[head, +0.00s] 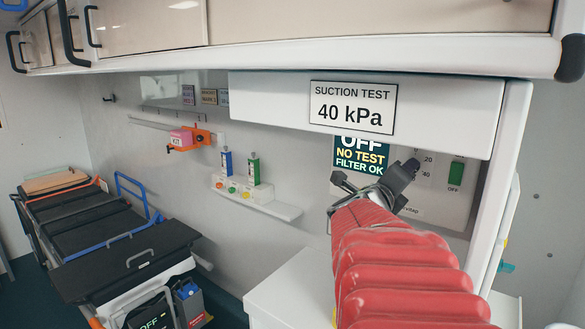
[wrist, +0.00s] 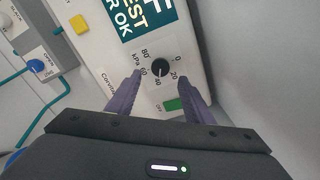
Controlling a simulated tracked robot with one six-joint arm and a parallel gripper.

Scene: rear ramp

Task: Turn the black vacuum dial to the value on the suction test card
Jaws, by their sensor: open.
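The black vacuum dial (wrist: 160,67) is in the wrist view, on a white panel with a scale marked 0, 20, 40, 60 and 80 kPa. A small light mark seems to show on its side toward the 40, but its exact setting is too small to read. My gripper (wrist: 160,76) is open, with one purple finger on either side of the dial; contact cannot be told. In the head view my gripper (head: 402,177) hides the dial. The suction test card (head: 353,108) reads 40 kPa.
A screen (head: 360,154) shows OFF, NO TEST, FILTER OK. A green switch (head: 457,172) labelled OFF is right of the dial, and close to my fingers in the wrist view (wrist: 174,104). A white overhang (head: 455,108) is above my gripper. A yellow knob (wrist: 78,24) shows further left.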

